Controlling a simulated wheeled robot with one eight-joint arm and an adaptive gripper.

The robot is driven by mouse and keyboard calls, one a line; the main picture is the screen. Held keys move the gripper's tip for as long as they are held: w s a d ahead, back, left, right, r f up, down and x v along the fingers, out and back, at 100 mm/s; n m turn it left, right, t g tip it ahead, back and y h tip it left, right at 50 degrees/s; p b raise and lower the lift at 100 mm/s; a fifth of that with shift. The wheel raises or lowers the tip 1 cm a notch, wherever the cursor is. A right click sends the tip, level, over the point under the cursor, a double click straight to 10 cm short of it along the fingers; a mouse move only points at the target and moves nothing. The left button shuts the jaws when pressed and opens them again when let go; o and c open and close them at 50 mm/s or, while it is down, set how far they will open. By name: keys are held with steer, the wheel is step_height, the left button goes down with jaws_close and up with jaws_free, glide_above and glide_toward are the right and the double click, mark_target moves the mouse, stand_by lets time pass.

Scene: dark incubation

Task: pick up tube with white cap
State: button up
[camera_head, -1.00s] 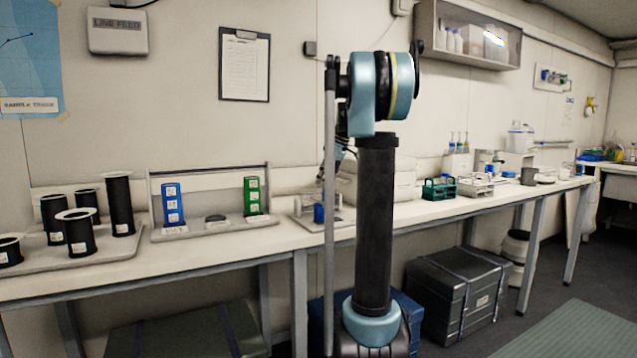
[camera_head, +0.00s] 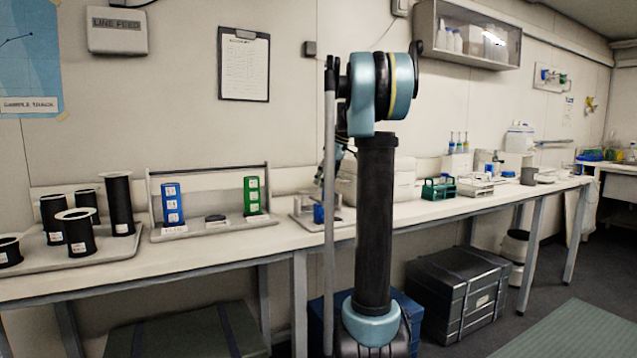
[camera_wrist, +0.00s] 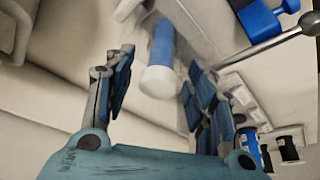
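In the wrist view a blue tube with a white cap (camera_wrist: 159,60) lies between the two fingers of my gripper (camera_wrist: 158,85), its cap end toward the palm. The fingers are spread, with a visible gap on each side of the cap. I see no contact. In the head view my gripper is mostly hidden behind my own arm, above the bench near a small rack, and I cannot make out the white-capped tube there.
A blue cylinder (camera_head: 318,214) stands on the small rack. A metal rod with a ball end (camera_wrist: 275,35) is close by at the upper right. Left on the bench (camera_head: 180,258) are blue and green blocks and black spools; a green rack (camera_head: 438,189) stands right.

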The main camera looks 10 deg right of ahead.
steer(key=v, duration=1.2)
steer(key=shift+w, duration=0.1)
stand_by(1.2)
